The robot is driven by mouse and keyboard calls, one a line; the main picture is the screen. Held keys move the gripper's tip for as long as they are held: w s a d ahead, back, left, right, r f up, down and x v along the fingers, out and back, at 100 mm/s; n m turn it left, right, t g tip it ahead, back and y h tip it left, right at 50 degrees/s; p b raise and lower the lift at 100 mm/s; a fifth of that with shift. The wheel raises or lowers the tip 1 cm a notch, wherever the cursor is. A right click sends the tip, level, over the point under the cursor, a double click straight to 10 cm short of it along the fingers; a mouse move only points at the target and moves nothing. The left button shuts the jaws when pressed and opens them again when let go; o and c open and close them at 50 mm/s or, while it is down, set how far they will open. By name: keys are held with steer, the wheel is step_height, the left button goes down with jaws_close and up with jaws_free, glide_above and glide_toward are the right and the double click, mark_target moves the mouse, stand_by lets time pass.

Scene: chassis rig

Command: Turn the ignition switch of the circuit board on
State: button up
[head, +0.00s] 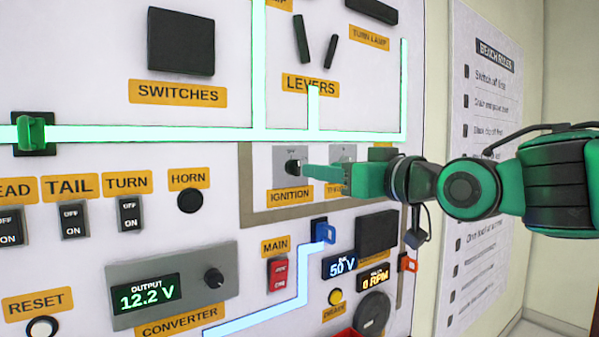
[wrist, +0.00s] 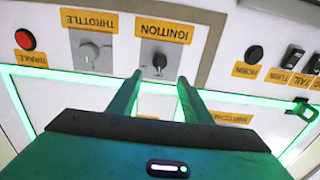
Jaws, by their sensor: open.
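The ignition switch (head: 293,167) is a small black knob on a grey plate above the orange IGNITION label, on the white circuit board (head: 90,90). In the wrist view, which is upside down, the ignition knob (wrist: 159,62) shows just beyond and between my finger tips. My green gripper (head: 308,172) reaches in from the right, its tips close to the knob. In the wrist view my gripper (wrist: 160,82) is open, a finger on each side of the knob's line, with nothing between them. I cannot tell whether the fingers touch the knob.
The throttle knob (wrist: 90,50) is beside the ignition. A grey frame (head: 246,190) surrounds both plates. Below are the red MAIN switch (head: 278,274), a blue key-like part (head: 325,232) and displays. Glowing green strips (head: 200,133) run above. A rules poster (head: 480,130) hangs at right.

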mark_target(298, 167)
steer(key=x, duration=0.9)
steer(key=shift+w+a+f, duration=0.1)
steer(key=shift+w+a, duration=0.05)
steer(key=c, duration=1)
